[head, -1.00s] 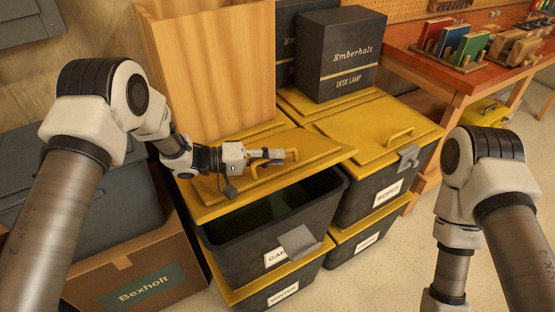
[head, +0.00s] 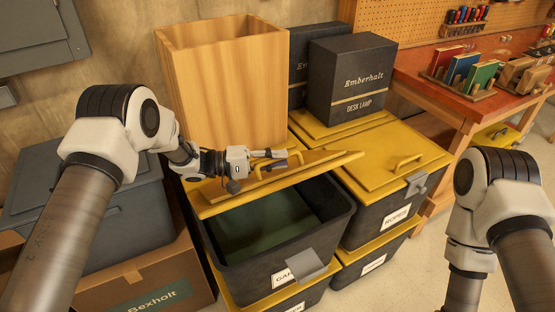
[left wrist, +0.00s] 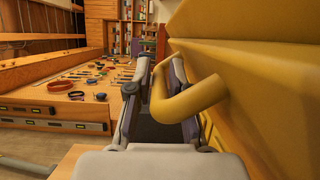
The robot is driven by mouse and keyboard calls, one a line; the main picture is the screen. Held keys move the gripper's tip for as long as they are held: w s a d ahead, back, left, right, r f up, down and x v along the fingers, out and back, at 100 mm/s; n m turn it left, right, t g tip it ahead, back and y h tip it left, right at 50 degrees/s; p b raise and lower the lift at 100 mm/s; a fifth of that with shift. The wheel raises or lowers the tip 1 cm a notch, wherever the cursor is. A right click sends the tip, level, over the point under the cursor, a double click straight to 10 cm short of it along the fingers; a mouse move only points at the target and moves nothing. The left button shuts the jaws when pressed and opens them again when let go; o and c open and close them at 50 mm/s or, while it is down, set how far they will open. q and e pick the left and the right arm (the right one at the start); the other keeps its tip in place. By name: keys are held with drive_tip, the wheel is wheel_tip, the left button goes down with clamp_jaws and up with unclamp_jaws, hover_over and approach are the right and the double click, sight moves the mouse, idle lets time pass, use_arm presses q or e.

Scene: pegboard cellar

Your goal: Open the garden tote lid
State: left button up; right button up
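The garden tote (head: 318,232) is a dark bin with a partly hidden white label starting "GA" (head: 284,279) and a grey latch plate (head: 306,266) hanging at its front. Its yellow lid (head: 318,164) is tilted up at the front, and the dark green inside shows. My left gripper (head: 272,160) is at the lid's handle. In the left wrist view the yellow handle (left wrist: 188,100) passes between the two fingers (left wrist: 158,95), which look closed around it. My right arm shows at the right, but its gripper is out of the picture.
A tall open wooden box (head: 225,90) stands behind the lid. Boxed desk lamps (head: 350,85) rest on the neighbouring ropes tote (head: 375,215). A grey bin (head: 95,225) and a cardboard box (head: 180,280) are at left. A red-topped workbench (head: 450,92) is at right.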

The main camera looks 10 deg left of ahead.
use_arm(q)
drive_tip(key=v, duration=1.2)
drive_tip(key=shift+a, duration=0.1)
